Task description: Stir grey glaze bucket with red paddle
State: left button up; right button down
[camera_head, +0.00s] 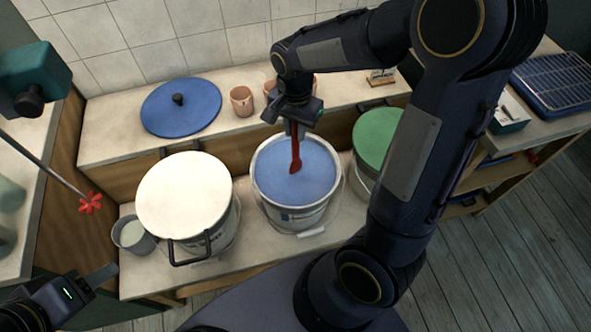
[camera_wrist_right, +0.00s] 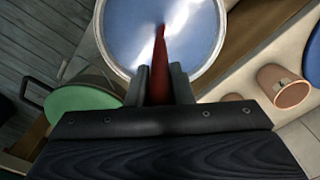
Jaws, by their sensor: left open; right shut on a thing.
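My right gripper (camera_head: 294,118) is shut on the upper part of a red paddle (camera_head: 295,152). The paddle points down over the open middle bucket (camera_head: 300,218), which holds a smooth blue liquid (camera_head: 318,176); I see no clearly grey glaze there. The paddle's lower end meets the liquid; how deep it goes I cannot tell. In the right wrist view, the paddle (camera_wrist_right: 161,60) shows between the two fingers (camera_wrist_right: 161,82), over the shiny liquid (camera_wrist_right: 130,30). My left gripper (camera_head: 88,284) is open and empty at the lower left.
A white-topped bucket (camera_head: 185,195) stands left, a green-topped one (camera_head: 378,138) right. A small grey pail (camera_head: 133,236) and a red mixer head (camera_head: 90,203) are at far left. A blue lid (camera_head: 182,108) and clay cups (camera_head: 241,101) lie on the back shelf.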

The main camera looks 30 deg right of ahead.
notch_tip(320, 180, up, 10)
jog(key=p, duration=0.8)
dwell(0.9)
